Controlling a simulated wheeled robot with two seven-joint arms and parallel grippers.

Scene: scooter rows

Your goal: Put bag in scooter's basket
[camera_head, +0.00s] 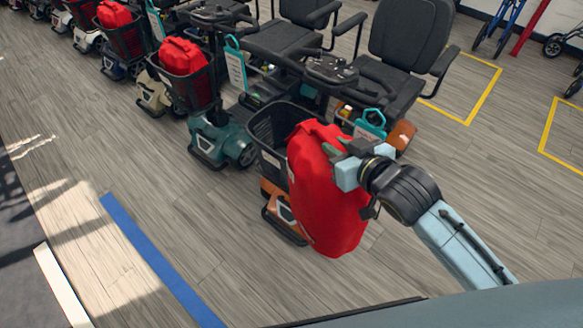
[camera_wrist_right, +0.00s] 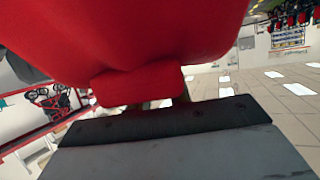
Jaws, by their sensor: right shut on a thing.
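A red bag (camera_head: 325,200) hangs upright from my right gripper (camera_head: 338,158), which is shut on its upper part. The bag is in front of and beside the black basket (camera_head: 268,133) of the nearest orange scooter (camera_head: 283,207). It hides the right part of that basket; the visible part of the basket looks empty. I cannot tell whether bag and basket touch. In the right wrist view the bag (camera_wrist_right: 130,35) fills the top, close against the gripper (camera_wrist_right: 140,105). My left gripper is not in view.
A row of scooters runs back to the upper left; their baskets hold red bags, such as one bag (camera_head: 183,57) on the teal scooter (camera_head: 222,138). Black seats (camera_head: 408,38) stand behind the basket. Wooden floor with a blue stripe (camera_head: 160,262) is clear at left.

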